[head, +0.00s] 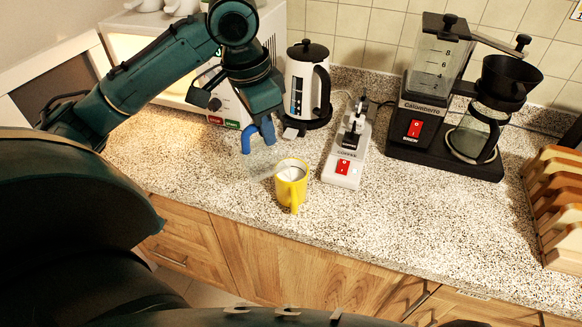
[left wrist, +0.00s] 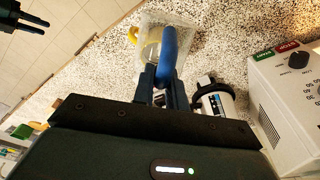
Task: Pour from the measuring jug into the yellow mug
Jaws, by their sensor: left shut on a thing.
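The yellow mug (head: 291,186) stands upright on the speckled counter, its handle toward me. The jug's contents and exact tilt are hard to tell. A dark gripper (left wrist: 32,24), seemingly my right, is at the upper left corner, its jaw state unclear.
A white kettle (head: 304,85) and a white appliance with a red switch (head: 345,150) stand behind the mug. A coffee maker (head: 440,130) and wooden rack (head: 556,205) are to the right. The counter in front (head: 400,225) is clear.

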